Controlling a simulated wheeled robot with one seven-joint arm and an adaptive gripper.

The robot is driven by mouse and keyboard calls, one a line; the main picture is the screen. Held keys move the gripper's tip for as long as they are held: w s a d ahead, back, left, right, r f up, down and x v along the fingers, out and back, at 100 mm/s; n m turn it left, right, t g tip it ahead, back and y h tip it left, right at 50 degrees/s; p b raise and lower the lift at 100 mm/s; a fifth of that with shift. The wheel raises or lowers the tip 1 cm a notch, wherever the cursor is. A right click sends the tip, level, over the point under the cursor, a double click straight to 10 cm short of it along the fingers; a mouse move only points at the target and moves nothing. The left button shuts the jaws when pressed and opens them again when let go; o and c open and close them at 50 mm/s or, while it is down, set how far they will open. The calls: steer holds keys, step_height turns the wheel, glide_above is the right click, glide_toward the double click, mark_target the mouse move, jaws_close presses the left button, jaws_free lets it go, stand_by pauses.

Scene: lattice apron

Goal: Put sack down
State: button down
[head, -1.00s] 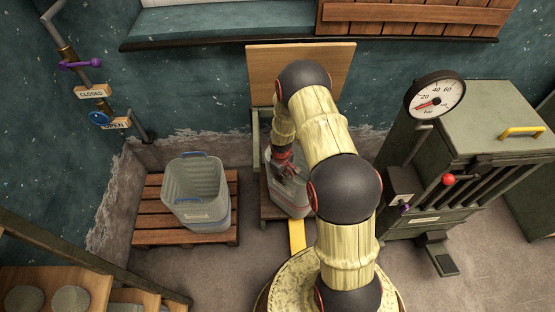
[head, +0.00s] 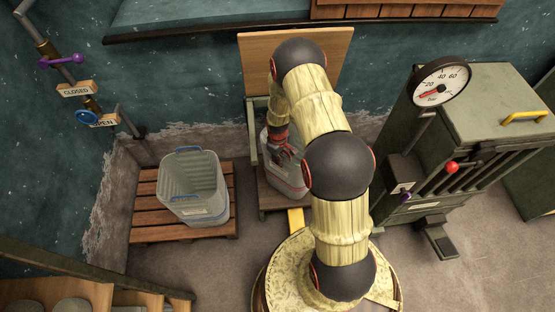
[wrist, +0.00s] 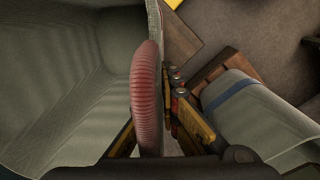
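No sack can be made out. My gripper (head: 287,158) is at a grey, open-topped container (head: 292,184), which has a reddish stripe and is partly hidden by my arm. In the wrist view the container's inside (wrist: 50,75) fills the left. A red ribbed handle (wrist: 146,100) runs between my fingers (wrist: 158,125), one on each side, and they look shut on it. The container is over a low wooden platform (head: 268,203) with an upright board (head: 257,60) behind; whether it touches the platform is hidden.
A similar grey container with a blue handle (head: 189,150) stands on a slatted pallet (head: 150,218) to the left. A green machine with a gauge (head: 440,82) stands to the right. Wooden steps (head: 85,292) are at the front left. Bare floor (head: 225,262) lies between.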

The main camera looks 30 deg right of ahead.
steer(key=shift+f, duration=0.1)
steer(key=c, duration=2)
jaws_free()
steer(key=shift+c, duration=0.2)
steer(key=s+a+r+m+t+p, duration=0.1)
steer(key=a+r+p, duration=0.15)
steer(key=r, duration=1.25)
steer(key=s+a+r+t+p, duration=0.1)
steer(key=a+r, duration=0.3)
steer(key=r, duration=1)
steer(key=s+a+r+m+t+p, duration=0.1)
steer(key=s+a+r, duration=0.15)
steer(key=r, duration=1.25)
steer(key=s+a+r+m+t, duration=0.1)
steer(key=s+a+r, duration=0.3)
steer(key=s+r, duration=0.3)
steer(key=s+a+r+t, duration=0.1)
steer(key=s+a+r, duration=0.3)
steer(key=s+r, duration=0.3)
steer(key=s, duration=0.5)
steer(key=shift+s+a+m, duration=0.2)
steer(key=shift+a+m, duration=0.15)
steer(key=shift+m, duration=0.05)
